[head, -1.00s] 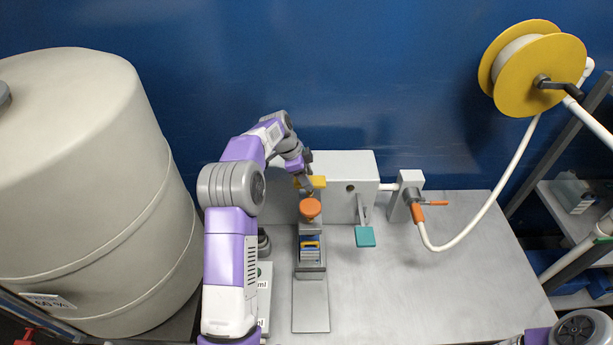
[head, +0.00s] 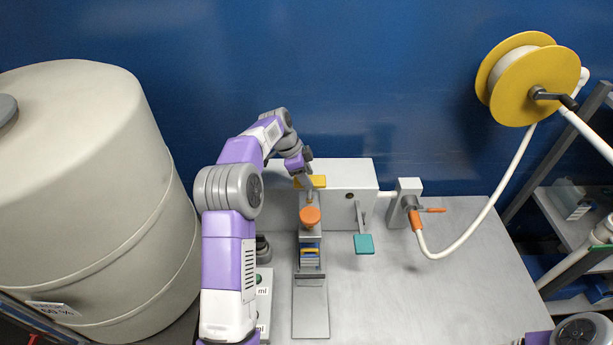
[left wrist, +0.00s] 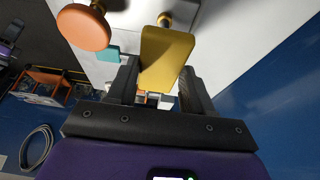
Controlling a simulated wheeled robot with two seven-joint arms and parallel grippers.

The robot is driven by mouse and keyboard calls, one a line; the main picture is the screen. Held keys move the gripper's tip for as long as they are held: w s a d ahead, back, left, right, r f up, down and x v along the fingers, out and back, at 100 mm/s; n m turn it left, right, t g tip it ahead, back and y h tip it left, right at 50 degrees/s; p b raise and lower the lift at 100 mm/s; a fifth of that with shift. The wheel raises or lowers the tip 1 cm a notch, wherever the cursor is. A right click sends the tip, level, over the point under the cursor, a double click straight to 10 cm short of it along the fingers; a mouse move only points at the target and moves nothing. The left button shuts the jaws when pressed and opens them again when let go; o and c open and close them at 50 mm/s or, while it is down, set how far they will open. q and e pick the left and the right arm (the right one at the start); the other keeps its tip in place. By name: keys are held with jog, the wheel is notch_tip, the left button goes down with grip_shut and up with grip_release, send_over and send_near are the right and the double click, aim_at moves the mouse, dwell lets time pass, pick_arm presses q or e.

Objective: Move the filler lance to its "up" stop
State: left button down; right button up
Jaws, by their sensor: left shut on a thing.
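A flat yellow handle (head: 312,182) stands in front of the white box (head: 350,181), above an orange round knob (head: 310,217). I take this handle to be the filler lance's; the lance itself is hard to make out. My left gripper (head: 303,178) is at the handle's left end. In the left wrist view the yellow handle (left wrist: 165,58) sits between the two dark fingers of my left gripper (left wrist: 160,90), shut on it. The orange knob (left wrist: 84,27) is beside it there, apart from the fingers. My right gripper is out of view.
A teal paddle (head: 364,244) hangs right of the knob. An orange-handled valve (head: 413,205) joins a white hose running to a yellow reel (head: 530,80). A large beige tank (head: 90,200) fills the left. The grey bench (head: 450,290) is clear at front right.

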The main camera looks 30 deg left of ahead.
pick_arm(q)
jog(key=c, duration=0.8)
grip_release()
jog(key=shift+w+r, duration=0.1)
jog(key=shift+r, duration=0.2)
jog(key=o, duration=0.4)
jog(key=shift+c, duration=0.2)
jog(key=shift+f, duration=0.1)
jog(key=v, duration=0.7)
jog(key=shift+a+r, duration=0.15)
jog(key=shift+r, duration=0.15)
jog(key=shift+p, duration=0.3)
